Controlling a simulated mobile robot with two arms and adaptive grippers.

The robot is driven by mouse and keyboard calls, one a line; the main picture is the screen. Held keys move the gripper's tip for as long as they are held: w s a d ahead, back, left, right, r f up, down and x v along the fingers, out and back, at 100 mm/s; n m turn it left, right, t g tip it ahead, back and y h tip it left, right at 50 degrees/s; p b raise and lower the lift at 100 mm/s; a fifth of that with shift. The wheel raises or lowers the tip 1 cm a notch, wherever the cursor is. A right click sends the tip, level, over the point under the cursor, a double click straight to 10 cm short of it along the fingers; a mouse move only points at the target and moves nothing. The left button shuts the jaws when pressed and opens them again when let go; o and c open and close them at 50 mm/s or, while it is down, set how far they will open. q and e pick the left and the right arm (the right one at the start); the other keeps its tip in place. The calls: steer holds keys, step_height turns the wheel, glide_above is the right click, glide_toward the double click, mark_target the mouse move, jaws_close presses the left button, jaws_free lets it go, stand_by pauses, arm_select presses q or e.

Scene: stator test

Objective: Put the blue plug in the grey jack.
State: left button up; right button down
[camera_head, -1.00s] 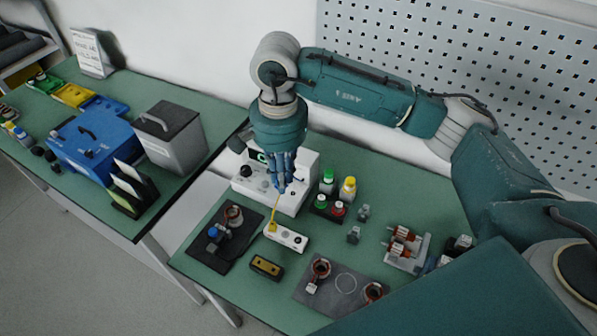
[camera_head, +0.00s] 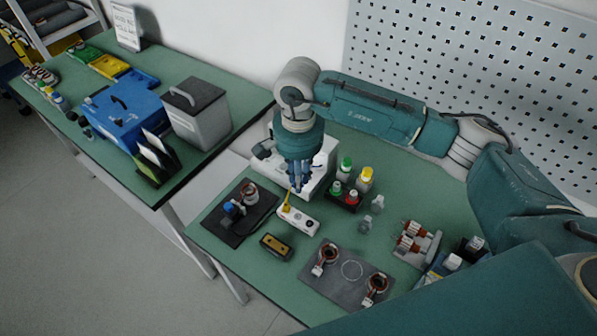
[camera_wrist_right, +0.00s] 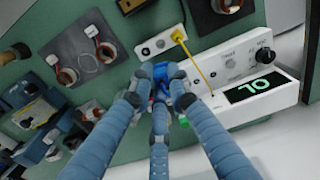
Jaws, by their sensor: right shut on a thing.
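My right gripper (camera_head: 298,187) is above the green bench, just behind the white jack strip (camera_head: 298,220). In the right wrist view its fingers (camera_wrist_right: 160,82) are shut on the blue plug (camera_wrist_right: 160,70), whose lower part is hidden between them. The jack strip also shows in the right wrist view (camera_wrist_right: 152,47), just beyond the fingertips. The plug looks apart from the strip. A yellow plug (camera_wrist_right: 178,35) sits at one end of the strip, with a yellow cable. My left gripper is out of view.
A white test instrument (camera_wrist_right: 240,75) with a green display stands close beside the gripper. A black rack with coloured caps (camera_head: 345,200) is to its right. A black mat (camera_head: 230,232) with a stator, a yellow-topped block (camera_head: 276,246) and a grey plate (camera_head: 345,290) lie around the strip.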

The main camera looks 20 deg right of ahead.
steer(key=shift+f, duration=0.7)
steer(key=shift+f+b, duration=0.3)
steer(key=shift+f, duration=0.1)
step_height(320, 180, down, 8)
steer(key=b, duration=0.3)
steer(key=shift+f, duration=0.15)
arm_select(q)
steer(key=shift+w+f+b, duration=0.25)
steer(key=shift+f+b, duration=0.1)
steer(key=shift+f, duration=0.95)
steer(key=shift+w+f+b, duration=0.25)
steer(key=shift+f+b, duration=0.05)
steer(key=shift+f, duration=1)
arm_select(e)
steer(key=shift+f, duration=1)
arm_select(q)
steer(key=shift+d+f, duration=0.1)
arm_select(e)
steer(key=shift+f, duration=0.1)
arm_select(q)
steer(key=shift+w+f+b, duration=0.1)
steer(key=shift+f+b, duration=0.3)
steer(key=shift+b, duration=0.1)
arm_select(e)
steer(key=shift+f, duration=0.1)
